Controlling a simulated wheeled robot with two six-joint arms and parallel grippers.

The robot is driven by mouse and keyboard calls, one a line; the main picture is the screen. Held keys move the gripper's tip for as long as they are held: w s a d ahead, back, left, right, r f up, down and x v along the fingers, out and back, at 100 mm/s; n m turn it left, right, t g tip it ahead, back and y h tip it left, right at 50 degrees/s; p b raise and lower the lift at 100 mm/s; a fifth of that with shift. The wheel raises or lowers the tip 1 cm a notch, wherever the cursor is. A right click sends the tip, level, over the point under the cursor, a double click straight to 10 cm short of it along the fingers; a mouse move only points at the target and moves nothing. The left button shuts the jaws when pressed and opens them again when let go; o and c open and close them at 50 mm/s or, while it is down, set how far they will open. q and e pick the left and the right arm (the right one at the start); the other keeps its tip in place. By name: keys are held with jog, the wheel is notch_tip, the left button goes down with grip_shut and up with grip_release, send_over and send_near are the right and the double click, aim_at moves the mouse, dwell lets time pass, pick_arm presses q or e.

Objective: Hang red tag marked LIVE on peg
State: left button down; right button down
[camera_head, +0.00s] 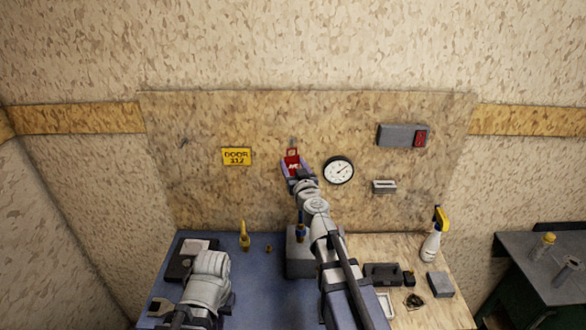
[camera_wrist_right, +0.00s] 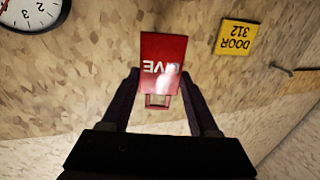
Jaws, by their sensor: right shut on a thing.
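The red tag (camera_head: 292,161) is held up in front of the wall board. In the right wrist view the red tag (camera_wrist_right: 163,62) shows its word upside down, partly hidden by glare, with "IVE" readable. My right gripper (camera_wrist_right: 160,86) is shut on the tag, a finger on each side, near its framed, loop-like end (camera_wrist_right: 158,101). A thin peg (camera_head: 183,143) sticks out of the board at the left, apart from the tag; it also shows in the right wrist view (camera_wrist_right: 284,71). A small grey thing (camera_head: 293,142) shows just above the tag, too small to identify.
The board carries a yellow DOOR 312 sign (camera_head: 237,156), a round gauge (camera_head: 339,170) and a grey box with a red switch (camera_head: 403,135). The bench below holds a yellow-tipped tool (camera_head: 244,236), a spray bottle (camera_head: 434,236) and a dark tray (camera_head: 382,274).

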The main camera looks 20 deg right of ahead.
aim_at(293, 156)
jog(key=shift+w+d+f, duration=0.1)
jog(key=shift+w+d, duration=0.15)
jog(key=shift+w, duration=0.65)
jog(key=shift+w+d+f, duration=0.1)
jog(key=shift+w+d, duration=0.15)
jog(key=shift+w, duration=0.6)
jog(key=shift+w+d+f, duration=0.1)
jog(key=shift+w+d, duration=0.15)
jog(key=shift+w, duration=0.65)
jog(key=shift+w+d+f+b, duration=0.15)
jog(key=shift+w+f+b, duration=0.3)
jog(key=shift+b, duration=0.25)
jog(key=shift+c, duration=0.3)
grip_release()
